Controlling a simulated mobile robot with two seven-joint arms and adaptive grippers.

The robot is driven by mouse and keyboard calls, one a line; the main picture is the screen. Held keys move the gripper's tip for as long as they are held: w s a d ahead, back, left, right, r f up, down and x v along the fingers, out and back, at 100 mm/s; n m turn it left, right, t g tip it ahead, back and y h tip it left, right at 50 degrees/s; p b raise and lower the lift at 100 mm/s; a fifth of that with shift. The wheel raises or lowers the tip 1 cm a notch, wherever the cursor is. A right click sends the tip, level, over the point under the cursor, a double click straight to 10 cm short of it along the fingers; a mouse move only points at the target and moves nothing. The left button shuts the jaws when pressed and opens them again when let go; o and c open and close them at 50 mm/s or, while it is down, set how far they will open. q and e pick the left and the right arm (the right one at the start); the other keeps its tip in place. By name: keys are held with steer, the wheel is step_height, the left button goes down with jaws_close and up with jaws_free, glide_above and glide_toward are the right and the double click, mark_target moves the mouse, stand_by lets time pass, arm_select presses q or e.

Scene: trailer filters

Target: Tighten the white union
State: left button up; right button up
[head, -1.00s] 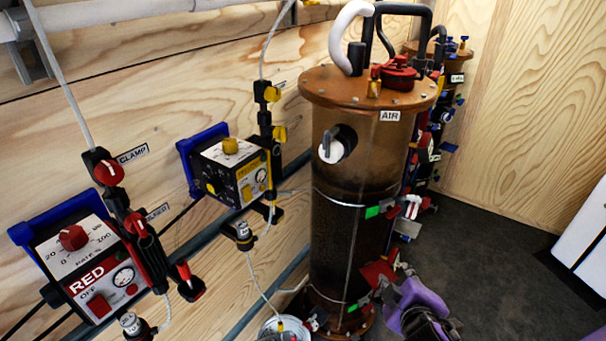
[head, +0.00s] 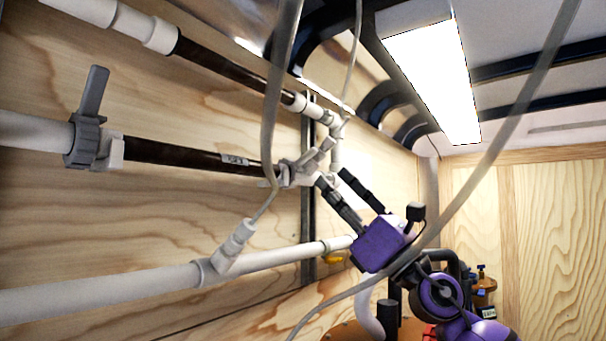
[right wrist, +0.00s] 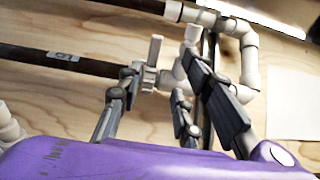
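A white union-like fitting (head: 297,172) with a short lever sits at the right end of the lower dark pipe in the head view. In the right wrist view it shows as a pale ribbed fitting (right wrist: 149,78) with an upright lever. My right gripper (head: 333,178) reaches up to it from the lower right, its purple body below. Its fingers are apart, with the fitting ahead of and between the tips in the wrist view. I cannot tell whether they touch it. My left gripper is not in view.
A grey fitting with a handle (head: 86,140) joins the same labelled dark pipe (head: 190,156) at left. A white pipe (head: 110,290) runs below. Grey hoses (head: 480,165) cross the view. A vertical rail (head: 307,225) stands behind the fitting. Orange-lidded filters are at the bottom.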

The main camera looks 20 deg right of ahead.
mark_target(310, 157)
steer(key=r, duration=0.1)
steer(key=a+r, duration=0.1)
steer(key=r+p, duration=0.1)
steer(key=shift+s+a+r, duration=0.1)
steer(key=shift+a+r, duration=0.25)
steer(key=shift+r, duration=0.05)
steer(key=w+r, duration=0.1)
steer(key=w+a, duration=0.1)
steer(key=shift+w+a+r+p, duration=0.3)
steer(key=shift+r, duration=0.05)
steer(key=shift+w+a+r, duration=0.1)
steer(key=shift+w+r, duration=0.05)
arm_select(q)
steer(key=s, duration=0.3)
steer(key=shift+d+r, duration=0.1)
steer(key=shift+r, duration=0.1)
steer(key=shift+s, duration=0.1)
arm_select(e)
steer(key=shift+c, duration=0.6)
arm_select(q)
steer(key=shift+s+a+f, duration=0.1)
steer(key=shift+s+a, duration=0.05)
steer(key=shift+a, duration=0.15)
arm_select(e)
jaws_close()
